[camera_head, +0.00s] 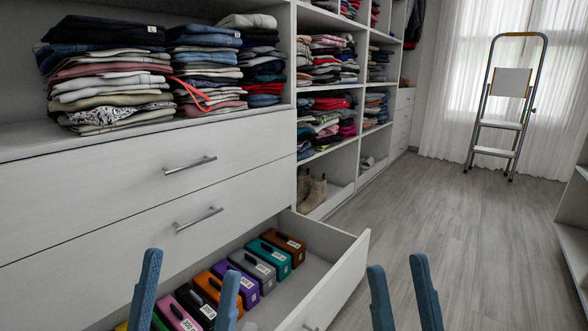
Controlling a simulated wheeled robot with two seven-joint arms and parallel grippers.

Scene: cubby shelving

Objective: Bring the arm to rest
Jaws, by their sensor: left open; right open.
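My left gripper (187,290) is at the lower left, its two blue fingers spread apart with nothing between them held. It shows in front of the open bottom drawer (345,280), overlapping the boxes in the picture. My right gripper (405,295) is at the lower middle right, fingers apart and empty, seen against the grey wood floor. Only the fingers of both grippers show; the arms are out of view.
The open drawer holds a row of several coloured boxes with handles, among them a teal one (268,259) and a brown one (283,245). Closed drawers (100,190) and shelves of folded clothes stand above and behind. A stepladder (506,100) stands by the curtains. The floor (450,220) is clear.

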